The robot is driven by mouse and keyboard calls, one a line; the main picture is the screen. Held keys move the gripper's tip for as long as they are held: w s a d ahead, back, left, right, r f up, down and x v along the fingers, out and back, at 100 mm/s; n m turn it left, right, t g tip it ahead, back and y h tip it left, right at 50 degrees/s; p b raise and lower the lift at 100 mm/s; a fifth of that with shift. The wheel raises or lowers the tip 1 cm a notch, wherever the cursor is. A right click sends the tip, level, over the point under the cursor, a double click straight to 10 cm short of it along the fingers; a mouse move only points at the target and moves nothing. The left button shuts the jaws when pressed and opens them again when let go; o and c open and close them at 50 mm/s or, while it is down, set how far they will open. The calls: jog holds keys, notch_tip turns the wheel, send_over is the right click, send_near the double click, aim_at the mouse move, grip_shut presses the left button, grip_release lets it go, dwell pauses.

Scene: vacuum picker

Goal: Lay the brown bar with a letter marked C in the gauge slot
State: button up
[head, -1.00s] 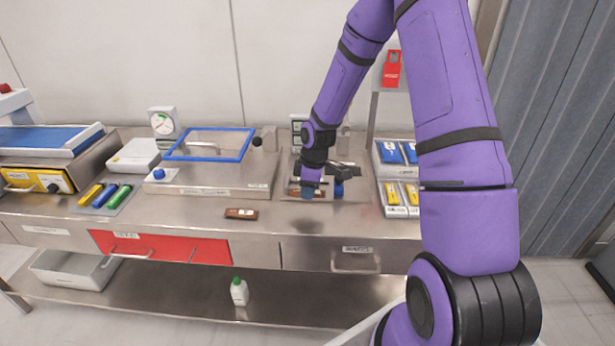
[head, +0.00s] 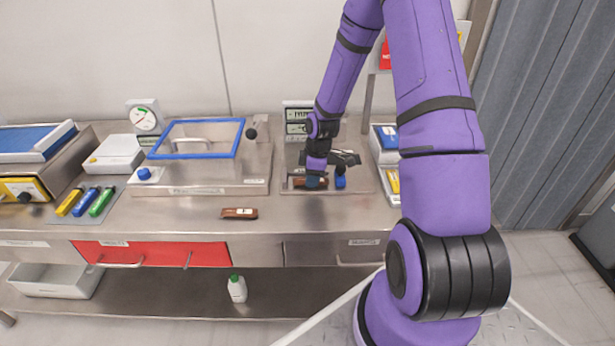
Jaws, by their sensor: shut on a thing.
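My gripper (head: 312,182) points down over a low metal plate (head: 360,187) on the bench, which appears to be the gauge. It is shut on a brown bar (head: 299,184), mostly hidden behind the fingers. I cannot read its letter, and cannot tell whether it touches the plate. The slot is hidden by the gripper. A dark fixture with a blue knob (head: 340,181) is just right of the gripper. Another brown bar (head: 239,213) with a pale label lies on the bench, left and in front of the plate; its letter is too small to read.
A metal box with a blue-framed lid (head: 194,155) stands left of the plate, and small displays (head: 298,122) behind it. Trays of blue and yellow items (head: 391,181) are at right, partly behind my arm. Coloured cylinders (head: 86,201) lie far left.

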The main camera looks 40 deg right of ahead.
jog(key=shift+a+f, duration=0.1)
jog(key=shift+f, duration=0.05)
jog(key=o, duration=0.9)
jog(key=s+a+r+m+h, duration=0.1)
jog(key=s+r, duration=0.1)
jog(key=r, duration=0.9)
jog(key=s+a+r+m+h, duration=0.1)
jog(key=s+a+r, duration=0.1)
jog(key=r, duration=0.9)
jog(key=s+a+r+m+t, duration=0.1)
jog(key=s+a+r+m, duration=0.2)
jog(key=s+r, duration=0.3)
jog(key=s+a+r+m+t, duration=0.1)
jog(key=s+a+r+m, duration=0.2)
jog(key=s, duration=0.6)
jog(key=s+a+r+m+t, duration=0.2)
jog(key=s+a+r+m, duration=0.1)
jog(key=s+r, duration=0.4)
jog(key=shift+s+a+r+y, duration=0.15)
jog(key=shift+a+r, duration=0.15)
jog(key=shift+r, duration=0.15)
jog(key=shift+s+a+r+y, duration=0.15)
jog(key=shift+a+r, duration=0.1)
jog(key=shift+r, duration=0.15)
